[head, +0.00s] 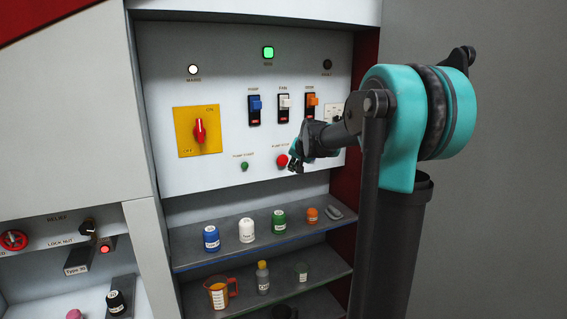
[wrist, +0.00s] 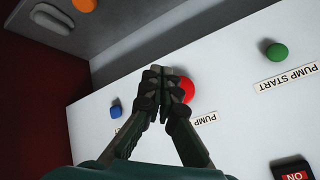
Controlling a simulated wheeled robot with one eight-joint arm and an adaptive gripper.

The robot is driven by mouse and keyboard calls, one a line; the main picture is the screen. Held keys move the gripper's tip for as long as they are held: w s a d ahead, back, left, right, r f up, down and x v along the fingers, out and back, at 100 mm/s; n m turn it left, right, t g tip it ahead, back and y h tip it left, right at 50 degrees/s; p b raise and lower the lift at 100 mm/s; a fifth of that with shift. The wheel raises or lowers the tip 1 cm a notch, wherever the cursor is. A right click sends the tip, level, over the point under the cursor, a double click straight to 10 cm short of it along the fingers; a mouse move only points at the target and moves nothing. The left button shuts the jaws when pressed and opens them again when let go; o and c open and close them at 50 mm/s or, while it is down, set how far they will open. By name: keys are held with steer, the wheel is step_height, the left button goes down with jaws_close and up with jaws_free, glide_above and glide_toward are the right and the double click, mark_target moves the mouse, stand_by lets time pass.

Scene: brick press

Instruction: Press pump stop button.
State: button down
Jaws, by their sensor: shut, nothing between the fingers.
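The red pump stop button (head: 282,160) is a round knob low on the white control panel (head: 215,90), right of the green pump start button (head: 244,166). My gripper (head: 296,166) is shut and empty, just right of the red button in the head view. In the wrist view, my shut fingertips (wrist: 155,82) overlap the left side of the red button (wrist: 186,91) and hide part of it. I cannot tell whether they touch it. Its label is partly hidden; "PUMP" is readable. The green button (wrist: 277,53) is clear of my fingers.
A blue button (wrist: 116,112) is on the other side of my fingers. Blue, white and orange switches (head: 311,100) sit above. A red rotary switch (head: 200,131) is on the left. The shelf (head: 190,260) below holds several small jars.

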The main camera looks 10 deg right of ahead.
mark_target(284, 164)
steer(key=shift+w+a, duration=0.25)
steer(key=shift+w, duration=0.5)
steer(key=shift+w+a, duration=0.25)
steer(key=shift+w, duration=0.55)
steer(key=shift+w+a, duration=0.25)
steer(key=shift+w, duration=0.5)
steer(key=shift+w, duration=0.1)
steer(key=shift+w+a, duration=0.15)
steer(key=shift+w, duration=0.15)
steer(key=shift+w+a, duration=0.15)
steer(key=shift+w, duration=0.35)
stand_by(0.4)
steer(key=shift+s, duration=0.1)
steer(key=shift+s+d, duration=0.3)
steer(key=shift+s, duration=0.5)
steer(key=s, duration=0.1)
steer(key=s+d, duration=0.1)
steer(key=s, duration=0.2)
steer(key=shift+s+d, duration=0.25)
steer(key=shift+s, duration=0.15)
